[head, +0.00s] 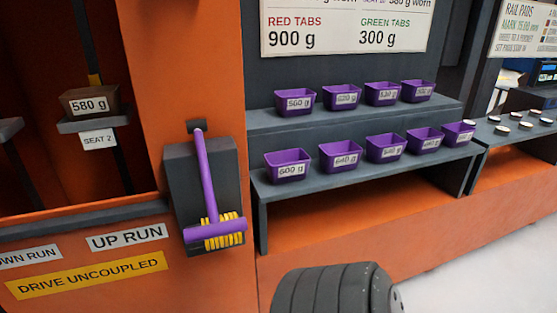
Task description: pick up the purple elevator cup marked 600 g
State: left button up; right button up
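The purple elevator cup marked 600 g (287,158) stands upright at the left end of the lower shelf (268,203) in the head view. Its white label faces me, and nothing touches it. Other purple cups stand to its right in the same row, the nearest one (340,149) a small gap away. A second row of purple cups, starting with one marked 560 g (295,94), stands on the upper shelf (262,121) behind. Neither of my grippers shows in the view.
A brown cup marked 580 g (90,95) sits further left. Small round pieces (515,116) lie on the right ledge. A dark ribbed form fills the bottom centre.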

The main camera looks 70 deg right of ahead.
aim_at(288, 166)
jog(key=z, duration=2.35)
